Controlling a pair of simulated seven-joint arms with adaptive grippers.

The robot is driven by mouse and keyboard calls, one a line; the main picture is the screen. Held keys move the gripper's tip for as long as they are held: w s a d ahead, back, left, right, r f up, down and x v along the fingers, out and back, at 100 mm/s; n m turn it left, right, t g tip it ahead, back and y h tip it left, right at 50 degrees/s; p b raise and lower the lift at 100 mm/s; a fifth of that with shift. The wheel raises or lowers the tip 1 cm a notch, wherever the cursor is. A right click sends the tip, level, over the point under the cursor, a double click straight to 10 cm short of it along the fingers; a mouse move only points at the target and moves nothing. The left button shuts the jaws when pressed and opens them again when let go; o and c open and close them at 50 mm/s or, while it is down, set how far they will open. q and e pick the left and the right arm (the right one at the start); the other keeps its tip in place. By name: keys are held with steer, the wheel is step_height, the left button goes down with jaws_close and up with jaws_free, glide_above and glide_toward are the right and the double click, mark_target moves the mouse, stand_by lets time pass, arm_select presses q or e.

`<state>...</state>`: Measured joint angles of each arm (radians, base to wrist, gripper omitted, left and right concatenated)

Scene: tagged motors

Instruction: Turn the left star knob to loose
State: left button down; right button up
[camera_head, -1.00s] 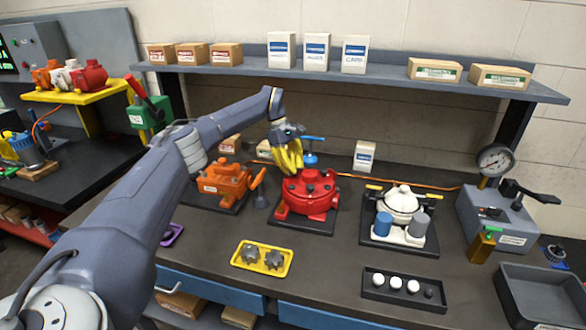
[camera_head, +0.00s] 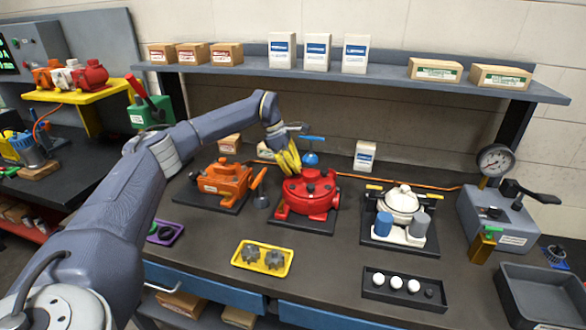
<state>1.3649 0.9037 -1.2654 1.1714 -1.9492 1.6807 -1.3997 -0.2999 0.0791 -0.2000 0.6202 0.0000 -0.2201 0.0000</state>
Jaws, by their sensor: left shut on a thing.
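The red motor (camera_head: 309,203) stands on a dark base plate in the middle of the bench, with small dark knobs (camera_head: 310,188) on its top. My left gripper (camera_head: 291,170) has its yellow fingers pointing down at the top left of the red motor. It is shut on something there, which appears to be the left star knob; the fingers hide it. Two loose grey star-shaped pieces lie in the yellow tray (camera_head: 263,269) in front. My right gripper is not in view.
An orange motor (camera_head: 224,182) stands left of the red one, and a white unit (camera_head: 400,206) stands right. A blue-handled tool (camera_head: 311,158) stands close behind the gripper. A black tray (camera_head: 404,299) with balls lies at the front right. A shelf (camera_head: 380,76) hangs above.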

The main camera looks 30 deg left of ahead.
arm_select(q)
steer(key=shift+d, duration=0.25)
steer(key=c, duration=1.5)
jaws_free()
steer(key=shift+w+d, duration=0.1)
steer(key=shift+w, duration=0.05)
steer(key=o, duration=0.3)
steer(key=shift+a, duration=0.2)
steer(key=shift+o, duration=0.2)
steer(key=shift+r, duration=0.1)
steer(key=v, duration=1.2)
steer(key=shift+d, duration=0.1)
